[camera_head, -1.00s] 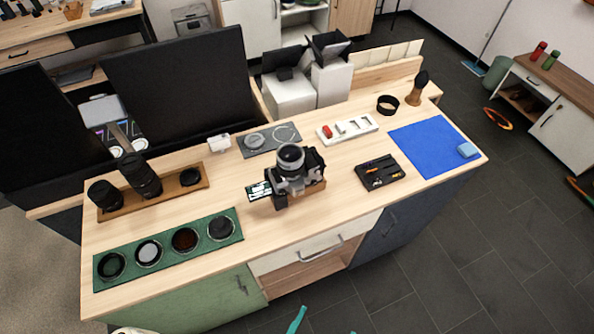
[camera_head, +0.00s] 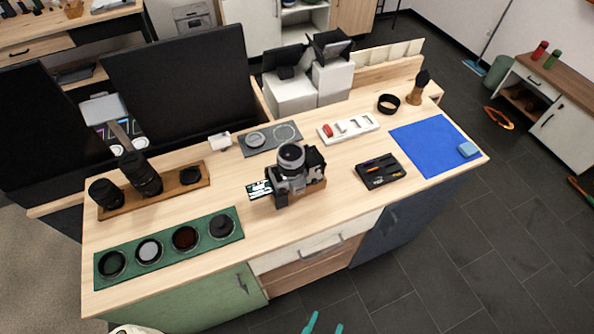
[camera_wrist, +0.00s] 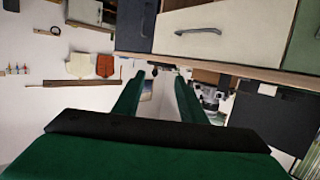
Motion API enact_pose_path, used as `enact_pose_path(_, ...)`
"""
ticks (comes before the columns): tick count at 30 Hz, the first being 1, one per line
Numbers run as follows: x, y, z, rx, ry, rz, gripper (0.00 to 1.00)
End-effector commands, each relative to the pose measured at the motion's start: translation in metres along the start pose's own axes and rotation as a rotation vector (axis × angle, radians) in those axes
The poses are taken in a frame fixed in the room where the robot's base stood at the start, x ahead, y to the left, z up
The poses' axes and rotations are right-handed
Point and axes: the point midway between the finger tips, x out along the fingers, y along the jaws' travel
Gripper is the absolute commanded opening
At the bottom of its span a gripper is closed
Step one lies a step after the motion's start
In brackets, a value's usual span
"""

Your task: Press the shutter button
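The silver and black camera (camera_head: 292,175) stands on a small wooden base near the front middle of the table, its round lens part on top and a flip-out screen on its left. The shutter button is too small to make out. My gripper (camera_head: 324,325) shows only as two teal fingertips at the bottom edge of the head view, apart from the camera and in front of the table. In the wrist view, my gripper (camera_wrist: 158,78) is open, with two green fingers apart and nothing between them.
The wooden table (camera_head: 330,212) also holds a green tray (camera_head: 168,250) of round filters, lenses on a wooden stand (camera_head: 168,195), a black tray (camera_head: 380,171) and a blue mat (camera_head: 420,150). Dark monitors (camera_head: 180,90) stand behind. The floor in front is clear.

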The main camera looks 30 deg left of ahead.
Motion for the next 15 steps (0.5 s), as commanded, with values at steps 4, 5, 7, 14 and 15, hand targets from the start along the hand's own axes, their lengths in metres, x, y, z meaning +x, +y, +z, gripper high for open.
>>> enact_pose_path(4,0.0,0.0,0.0,0.0,0.0,0.0,0.01)
enact_pose_path(5,0.0,0.0,0.0,0.0,0.0,0.0,0.0)
enact_pose_path(7,0.0,0.0,0.0,0.0,0.0,0.0,0.0)
enact_pose_path(14,0.0,0.0,0.0,0.0,0.0,0.0,0.0)
enact_pose_path(15,0.0,0.0,0.0,0.0,0.0,0.0,0.0)
